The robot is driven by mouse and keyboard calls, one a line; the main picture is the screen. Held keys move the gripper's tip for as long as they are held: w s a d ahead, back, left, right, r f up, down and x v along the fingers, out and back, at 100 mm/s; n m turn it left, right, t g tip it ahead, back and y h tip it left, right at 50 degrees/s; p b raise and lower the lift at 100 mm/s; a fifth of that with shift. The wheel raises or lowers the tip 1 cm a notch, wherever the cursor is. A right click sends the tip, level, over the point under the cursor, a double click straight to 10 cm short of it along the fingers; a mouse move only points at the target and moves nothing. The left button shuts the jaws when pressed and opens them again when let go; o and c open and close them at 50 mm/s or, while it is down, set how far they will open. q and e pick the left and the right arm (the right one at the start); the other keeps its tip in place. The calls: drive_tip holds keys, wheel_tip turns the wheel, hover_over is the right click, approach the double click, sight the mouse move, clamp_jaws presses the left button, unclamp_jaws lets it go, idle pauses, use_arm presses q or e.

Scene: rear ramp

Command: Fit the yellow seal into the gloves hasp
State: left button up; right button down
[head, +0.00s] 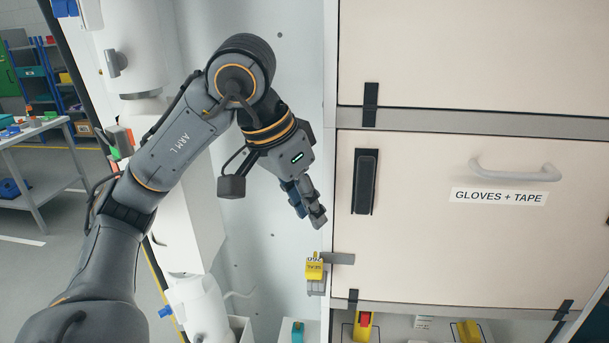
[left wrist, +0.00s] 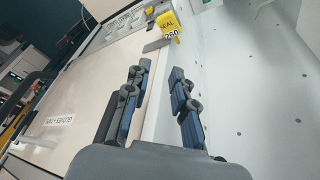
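The yellow seal (head: 314,268), marked "SEAL 260", sits at the left end of a flat grey hasp plate (head: 339,258) at the lower left edge of the "GLOVES + TAPE" door (head: 440,235). The frames do not show clearly whether it passes through the hasp. The seal (left wrist: 169,27) and the hasp plate (left wrist: 157,45) also show in the left wrist view, beyond my fingertips. My left gripper (head: 312,208) is above the seal and apart from it. In the left wrist view, its fingers (left wrist: 160,82) are spread with nothing between them. My right gripper is not in view.
The door has a grey handle (head: 515,171) and a dark upright latch (head: 365,181). Below it is an open shelf with yellow items (head: 468,331) and a bin with a teal item (head: 297,332). A white wall panel (head: 275,215) stands left of the door. A workbench (head: 38,165) is far left.

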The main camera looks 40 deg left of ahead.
use_arm(q)
drive_tip(key=s+v, duration=0.1)
drive_tip(key=v, duration=0.6)
drive_tip(key=shift+a+f, duration=0.15)
drive_tip(key=shift+a, duration=0.25)
